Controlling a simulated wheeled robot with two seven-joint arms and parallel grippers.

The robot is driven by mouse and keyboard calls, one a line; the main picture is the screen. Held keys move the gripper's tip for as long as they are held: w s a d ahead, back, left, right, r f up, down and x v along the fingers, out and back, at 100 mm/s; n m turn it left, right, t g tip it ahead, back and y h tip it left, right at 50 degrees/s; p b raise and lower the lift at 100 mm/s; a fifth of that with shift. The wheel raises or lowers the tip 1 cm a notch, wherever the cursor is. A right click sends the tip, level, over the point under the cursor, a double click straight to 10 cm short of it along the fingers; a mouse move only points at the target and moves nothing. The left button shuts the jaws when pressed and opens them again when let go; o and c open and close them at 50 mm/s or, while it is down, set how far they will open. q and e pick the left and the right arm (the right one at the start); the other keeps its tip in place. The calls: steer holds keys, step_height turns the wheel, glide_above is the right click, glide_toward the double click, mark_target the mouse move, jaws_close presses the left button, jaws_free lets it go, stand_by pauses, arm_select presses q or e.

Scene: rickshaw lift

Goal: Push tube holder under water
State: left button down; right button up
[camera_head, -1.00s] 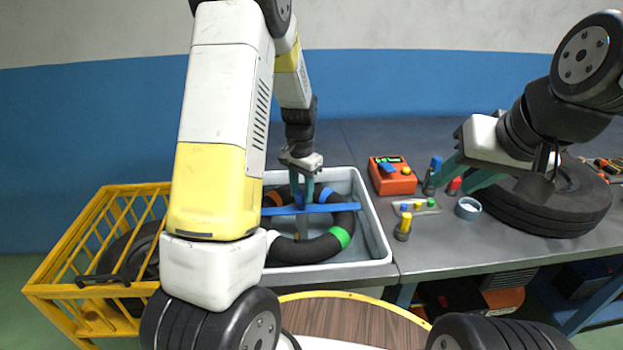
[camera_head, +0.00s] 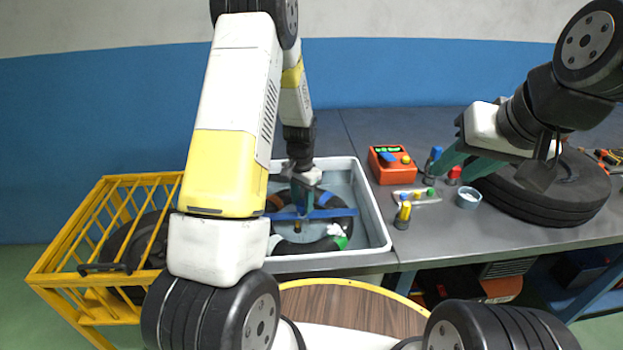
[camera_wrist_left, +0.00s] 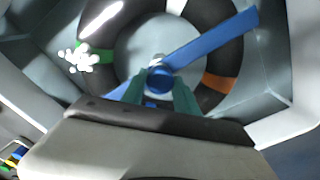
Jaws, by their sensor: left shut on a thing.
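The blue tube holder (camera_head: 330,213) is a flat bar with an upright grip, lying across the black inner tube (camera_head: 287,243) in the grey water basin (camera_head: 375,225). My left gripper (camera_head: 302,207) is shut on the holder's grip; the left wrist view shows its green fingers (camera_wrist_left: 160,85) around the blue holder (camera_wrist_left: 215,40). The tube (camera_wrist_left: 220,25) shows a green and an orange band there. In the head view the tube's front part looks under water, with white bubbles (camera_head: 337,232) by the green band. My right gripper (camera_head: 463,165) is open and empty above the table.
A yellow cage (camera_head: 60,265) with a tire stands left of the basin. On the table are a red-orange box (camera_head: 393,165), small bottles, a yellow-capped tube (camera_head: 403,215), a small cup (camera_head: 468,198) and a large tire (camera_head: 550,195) on the right.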

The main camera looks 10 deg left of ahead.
arm_select(q)
steer(key=shift+s+f, duration=0.1)
steer(key=shift+f, duration=0.15)
steer(key=c, duration=0.9)
jaws_free()
steer(key=shift+f, duration=0.1)
steer(key=shift+r, duration=0.25)
step_height(320, 180, up, 8)
steer(key=shift+f, duration=0.25)
